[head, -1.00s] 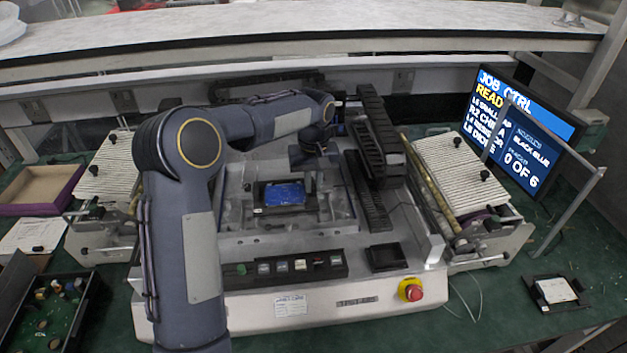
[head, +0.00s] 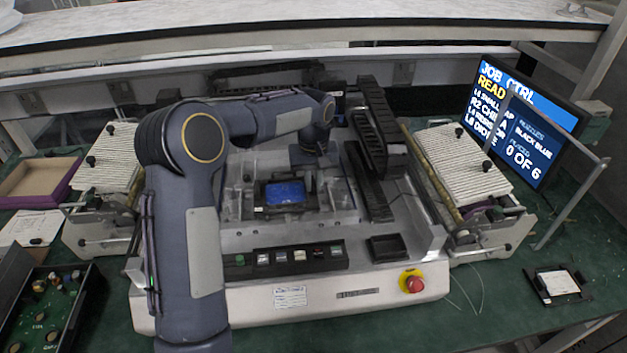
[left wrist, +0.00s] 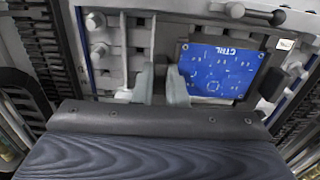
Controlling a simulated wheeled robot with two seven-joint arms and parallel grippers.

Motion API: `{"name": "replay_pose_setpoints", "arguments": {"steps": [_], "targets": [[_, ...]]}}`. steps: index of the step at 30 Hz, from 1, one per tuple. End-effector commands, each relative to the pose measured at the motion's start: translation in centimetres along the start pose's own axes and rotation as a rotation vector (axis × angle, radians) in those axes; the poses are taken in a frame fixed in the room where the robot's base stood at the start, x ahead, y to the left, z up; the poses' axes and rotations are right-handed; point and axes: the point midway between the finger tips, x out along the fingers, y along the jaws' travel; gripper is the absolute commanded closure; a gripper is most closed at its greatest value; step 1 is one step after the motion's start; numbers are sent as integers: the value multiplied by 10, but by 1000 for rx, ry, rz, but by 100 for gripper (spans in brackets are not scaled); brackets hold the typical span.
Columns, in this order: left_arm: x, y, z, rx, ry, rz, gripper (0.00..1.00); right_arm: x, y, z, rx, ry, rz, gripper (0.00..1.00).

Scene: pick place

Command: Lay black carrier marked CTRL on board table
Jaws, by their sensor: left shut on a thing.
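The black carrier (head: 260,208) holds a blue board marked CTRL (left wrist: 218,72) and lies flat over the board table (head: 238,212) in the middle of the machine. I cannot tell whether it touches the table. My left gripper (head: 310,180) points down at the carrier's right edge in the head view and is shut on it. In the left wrist view the fingertips (left wrist: 161,82) are close together at the carrier's edge, beside the blue board. My right gripper is not in view.
Feeder banks (head: 455,165) flank the machine, and a black rail block (head: 370,140) stands behind right. A red stop button (head: 414,284) and a button panel (head: 290,258) are in front. A monitor (head: 525,120) stands right. Another black carrier (head: 545,294) lies on the green bench.

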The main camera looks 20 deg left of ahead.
Motion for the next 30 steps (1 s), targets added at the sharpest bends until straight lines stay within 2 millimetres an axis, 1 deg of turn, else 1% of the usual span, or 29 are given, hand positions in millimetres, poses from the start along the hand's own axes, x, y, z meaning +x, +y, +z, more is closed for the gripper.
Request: {"name": "replay_pose_setpoints", "arguments": {"steps": [8,20,30], "targets": [[0,0,0,0,1,0,100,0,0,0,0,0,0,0],[8,0,0,0,0,0,100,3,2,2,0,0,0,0],[8,0,0,0,1,0,100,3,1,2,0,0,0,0]]}}
